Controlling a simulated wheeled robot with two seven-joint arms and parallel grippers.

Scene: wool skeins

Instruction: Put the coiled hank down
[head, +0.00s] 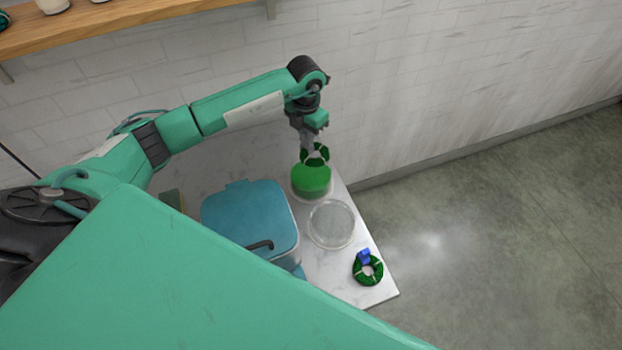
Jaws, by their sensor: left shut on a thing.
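A dark green coiled hank (322,152) hangs in my left gripper (309,146), which is shut on it. The gripper points down. The hank shows just above a round bright green container or its contents (311,180), near the wall; whether they touch, I cannot tell. A second dark green ring-shaped hank (358,276) with pale ties and a blue piece (363,256) on its edge lies at the table's near right corner. My right gripper is not in view.
A clear round dish (331,224) stands between the green container and the lying hank. A teal lidded box (245,215) with a dark handle stands to the left. The white marbled table (358,296) ends at the right above a grey floor. A wooden shelf (110,20) runs above.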

